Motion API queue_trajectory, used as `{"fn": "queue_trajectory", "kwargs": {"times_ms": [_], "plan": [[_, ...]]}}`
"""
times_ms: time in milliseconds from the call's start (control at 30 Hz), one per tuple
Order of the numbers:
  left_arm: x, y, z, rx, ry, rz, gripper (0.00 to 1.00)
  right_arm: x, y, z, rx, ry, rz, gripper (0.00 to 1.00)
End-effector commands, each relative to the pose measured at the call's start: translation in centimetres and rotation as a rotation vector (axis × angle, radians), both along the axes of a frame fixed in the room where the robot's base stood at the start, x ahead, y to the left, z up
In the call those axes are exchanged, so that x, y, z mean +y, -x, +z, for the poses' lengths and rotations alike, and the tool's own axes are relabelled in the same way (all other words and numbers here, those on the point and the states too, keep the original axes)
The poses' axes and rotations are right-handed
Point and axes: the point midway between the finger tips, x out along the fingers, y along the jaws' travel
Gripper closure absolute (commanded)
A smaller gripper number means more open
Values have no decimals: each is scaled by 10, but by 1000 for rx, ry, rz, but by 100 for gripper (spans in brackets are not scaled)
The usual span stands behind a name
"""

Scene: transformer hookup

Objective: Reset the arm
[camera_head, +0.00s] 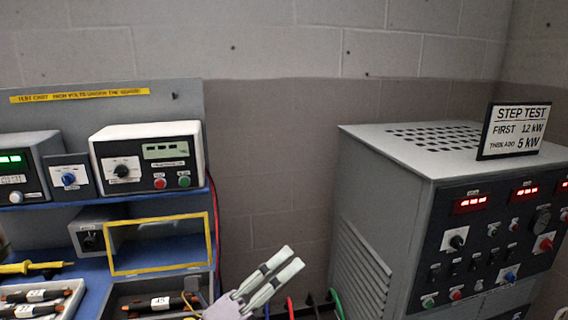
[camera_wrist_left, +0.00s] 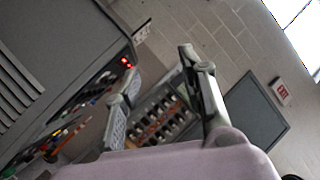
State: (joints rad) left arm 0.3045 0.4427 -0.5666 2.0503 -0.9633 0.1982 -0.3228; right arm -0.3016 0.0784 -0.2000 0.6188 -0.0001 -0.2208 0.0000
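My left gripper (camera_head: 289,260) shows at the bottom middle of the head view, pointing up and to the right. Its two pale fingers stand apart with nothing between them. In the left wrist view the fingers (camera_wrist_left: 160,66) are also spread, with only background in the gap. The gripper is in front of the wall, between the blue test cart (camera_head: 230,110) and the grey load cabinet (camera_head: 385,200), and appears to touch neither. My right gripper is in neither view.
The cart holds a white-topped meter box (camera_head: 150,132), a yellow-framed compartment (camera_head: 160,267), a yellow probe (camera_head: 35,267) and trays with dark cylindrical parts. A step test sign (camera_head: 514,130) stands on the cabinet. Red, black and green cables (camera_head: 337,304) run below.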

Motion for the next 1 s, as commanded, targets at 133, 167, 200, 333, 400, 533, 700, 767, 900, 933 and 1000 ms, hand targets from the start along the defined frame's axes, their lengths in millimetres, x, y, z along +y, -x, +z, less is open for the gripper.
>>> {"fn": "queue_trajectory", "kwargs": {"times_ms": [133,167,200,333,400,533,700,767,900,933,1000], "plan": [[70,-28,-27,392,370,235,62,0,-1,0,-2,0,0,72],[86,-32,-39,475,437,286,62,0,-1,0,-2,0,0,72],[106,-34,-58,588,524,353,62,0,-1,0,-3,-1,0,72],[161,-19,-138,960,770,572,62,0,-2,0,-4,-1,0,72],[182,2,-182,1148,874,684,62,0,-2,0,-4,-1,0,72],[204,58,-252,1458,1012,873,62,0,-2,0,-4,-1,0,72],[211,126,-304,1741,1100,1051,62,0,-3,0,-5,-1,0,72],[212,148,-315,1820,1117,1102,62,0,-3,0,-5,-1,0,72],[210,196,-334,1984,1144,1211,62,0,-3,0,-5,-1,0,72],[209,206,-337,2018,1146,1232,62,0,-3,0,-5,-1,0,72],[208,229,-343,2091,1151,1283,62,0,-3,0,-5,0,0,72]]}}
